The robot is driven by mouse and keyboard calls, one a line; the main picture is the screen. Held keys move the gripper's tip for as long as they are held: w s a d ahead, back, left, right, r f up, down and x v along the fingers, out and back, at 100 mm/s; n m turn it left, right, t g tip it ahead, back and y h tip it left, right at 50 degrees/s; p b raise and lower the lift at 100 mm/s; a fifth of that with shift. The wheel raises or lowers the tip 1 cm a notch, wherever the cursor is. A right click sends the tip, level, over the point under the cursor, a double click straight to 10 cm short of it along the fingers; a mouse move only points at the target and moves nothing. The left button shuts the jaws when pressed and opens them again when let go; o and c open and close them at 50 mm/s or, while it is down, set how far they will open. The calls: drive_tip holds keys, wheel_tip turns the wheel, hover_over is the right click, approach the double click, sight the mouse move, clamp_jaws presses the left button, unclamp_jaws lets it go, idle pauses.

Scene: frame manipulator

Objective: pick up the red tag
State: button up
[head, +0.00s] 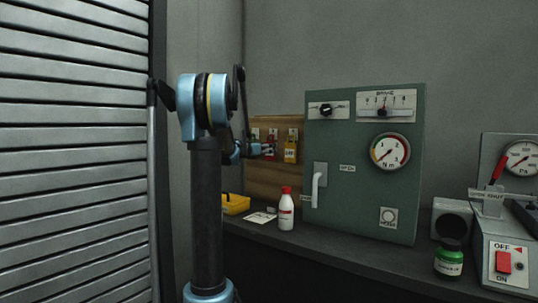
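A small red tag (271,140) hangs on the wooden board (277,186) on the back wall, beside a yellow tag (291,151). My arm stands upright in front, left of the green panel, and bends right toward the board. My gripper (267,150) is at the red tag and partly covers it. Whether the fingers touch the tag or have closed on it is too small to tell.
A green panel (345,210) with a gauge and lever stands right of the board. A red-capped white bottle (286,212), a yellow box (236,204) and a white card (259,217) sit on the dark counter. A green jar (449,262) and switch box (507,250) are at right.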

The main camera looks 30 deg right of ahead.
drive_tip(key=shift+x, duration=1.1)
drive_tip(key=shift+c, duration=0.5)
drive_tip(key=c, duration=0.9)
drive_tip(key=shift+r+v, duration=0.5)
drive_tip(key=shift+v, duration=2.5)
drive_tip(key=shift+r+v, duration=0.5)
drive_tip(key=shift+v, duration=2.5)
drive_tip(key=shift+r+v, duration=0.5)
drive_tip(key=shift+v, duration=2.5)
